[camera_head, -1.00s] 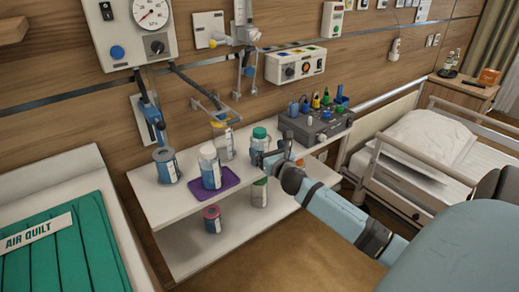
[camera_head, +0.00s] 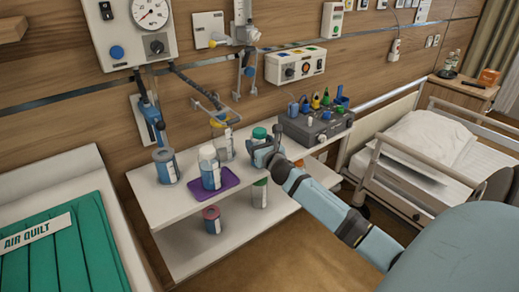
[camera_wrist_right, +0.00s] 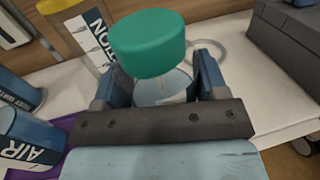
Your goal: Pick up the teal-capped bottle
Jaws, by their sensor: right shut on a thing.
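The teal-capped bottle (camera_head: 259,134) stands upright on the top shelf of the white unit, right of the purple tray. My right gripper (camera_head: 264,152) is around the bottle's body below the cap and hides much of it. In the right wrist view the teal cap (camera_wrist_right: 147,42) rises between the two fingers, and the gripper (camera_wrist_right: 160,85) is shut on the bottle. I cannot tell whether the bottle's base touches the shelf. My left gripper is not in view.
Left of it are a white-capped bottle (camera_head: 209,168) on the purple tray (camera_head: 230,180), a yellow-topped container (camera_head: 222,138) and a blue-grey canister (camera_head: 166,166). A grey device (camera_head: 318,128) stands close on the right. Bottles stand on the lower shelf.

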